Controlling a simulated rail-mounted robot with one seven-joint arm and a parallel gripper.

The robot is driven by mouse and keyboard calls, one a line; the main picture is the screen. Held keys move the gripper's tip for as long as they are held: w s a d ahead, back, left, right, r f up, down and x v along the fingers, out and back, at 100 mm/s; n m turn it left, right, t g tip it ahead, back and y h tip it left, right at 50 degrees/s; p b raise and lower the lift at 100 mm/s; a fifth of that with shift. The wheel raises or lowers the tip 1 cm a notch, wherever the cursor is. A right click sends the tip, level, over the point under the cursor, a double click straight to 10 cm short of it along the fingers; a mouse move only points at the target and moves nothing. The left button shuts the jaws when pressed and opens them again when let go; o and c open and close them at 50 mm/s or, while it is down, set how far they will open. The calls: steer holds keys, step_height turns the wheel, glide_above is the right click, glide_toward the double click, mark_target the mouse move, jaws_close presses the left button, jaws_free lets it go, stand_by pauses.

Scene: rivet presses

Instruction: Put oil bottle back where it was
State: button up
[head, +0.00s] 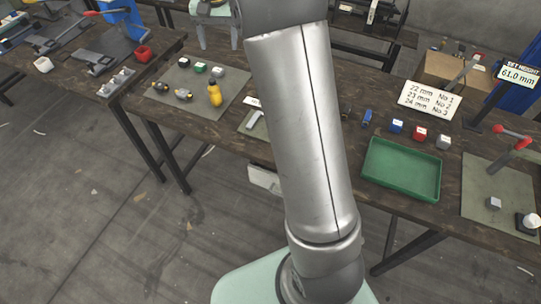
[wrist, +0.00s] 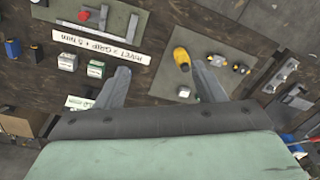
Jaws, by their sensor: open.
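The yellow oil bottle (head: 214,93) stands on a grey mat (head: 176,108) on the long dark wooden table, left of my arm in the head view. It also shows in the wrist view (wrist: 181,57), just left of the right finger's tip. My gripper (wrist: 160,67) is open, with its two fingers wide apart and nothing held between them. I cannot tell the height of the fingers above the table.
A green tray (head: 402,168), coloured blocks and a number sign (head: 429,101) are on the right.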

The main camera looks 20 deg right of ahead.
steer(key=s+r+n, duration=0.1)
steer(key=s+n, duration=0.1)
steer(key=s, duration=1.6)
steer(key=s+f+n, duration=0.1)
steer(key=s+f, duration=0.2)
steer(key=s, duration=0.6)
steer(key=s+a+f+n, duration=0.1)
steer(key=s+f, duration=0.3)
steer(key=s, duration=0.4)
steer(key=shift+s+a+n+t, duration=0.25)
steer(key=shift+s+n+t, duration=0.05)
steer(key=shift+s, duration=0.1)
steer(key=shift+f, duration=0.15)
step_height(320, 180, down, 3)
steer(key=b, duration=0.3)
steer(key=shift+f, duration=0.2)
